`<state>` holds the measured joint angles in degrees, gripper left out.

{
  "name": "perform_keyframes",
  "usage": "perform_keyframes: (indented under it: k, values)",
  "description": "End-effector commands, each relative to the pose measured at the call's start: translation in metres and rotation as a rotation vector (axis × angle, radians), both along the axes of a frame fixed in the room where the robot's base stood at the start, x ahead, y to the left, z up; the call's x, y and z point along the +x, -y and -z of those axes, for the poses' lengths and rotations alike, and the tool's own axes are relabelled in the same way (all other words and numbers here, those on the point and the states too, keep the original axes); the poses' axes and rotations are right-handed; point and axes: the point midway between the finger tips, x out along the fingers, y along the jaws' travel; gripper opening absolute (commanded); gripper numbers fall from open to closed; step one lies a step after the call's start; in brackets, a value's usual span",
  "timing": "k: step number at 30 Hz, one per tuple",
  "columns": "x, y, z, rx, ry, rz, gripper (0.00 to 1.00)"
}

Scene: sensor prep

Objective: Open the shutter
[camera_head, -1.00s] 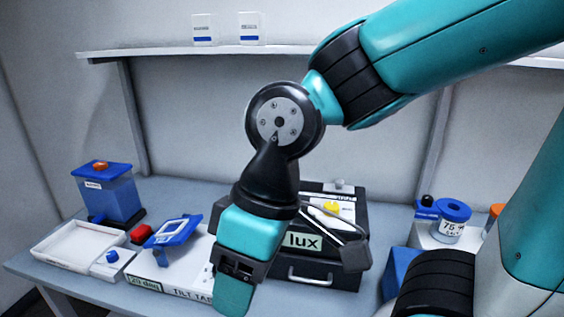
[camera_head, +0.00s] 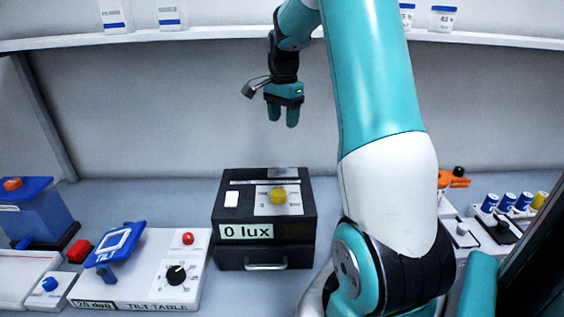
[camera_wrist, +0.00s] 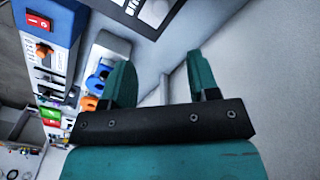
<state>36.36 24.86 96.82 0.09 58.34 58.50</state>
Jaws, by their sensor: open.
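The black light box (camera_head: 301,252) stands on the table in the middle of the head view, its display (camera_head: 246,232) reading "0 lux". My gripper (camera_head: 283,115) is open and empty, fingers down, high above the box and toward the back wall. In the wrist view my gripper (camera_wrist: 158,66) has nothing between its fingers.
The tilt table (camera_head: 140,300) with a black dial and red button stands left of the box. Farther left are a red block (camera_head: 80,251) and a blue container (camera_head: 37,218). Small blue-capped vials (camera_head: 507,203) stand at right. A shelf (camera_head: 200,31) runs along the wall above.

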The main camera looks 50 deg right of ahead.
Motion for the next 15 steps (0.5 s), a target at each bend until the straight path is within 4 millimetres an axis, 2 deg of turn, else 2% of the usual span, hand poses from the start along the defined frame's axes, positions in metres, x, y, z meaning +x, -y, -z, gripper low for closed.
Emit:
perform_keyframes:
  k: [9, 15]
  values:
    - [0.000, -0.003, 0.072, 0.006, -0.006, -0.006, 0.55]
    - [0.000, -0.003, 0.113, 0.004, -0.004, -0.008, 0.55]
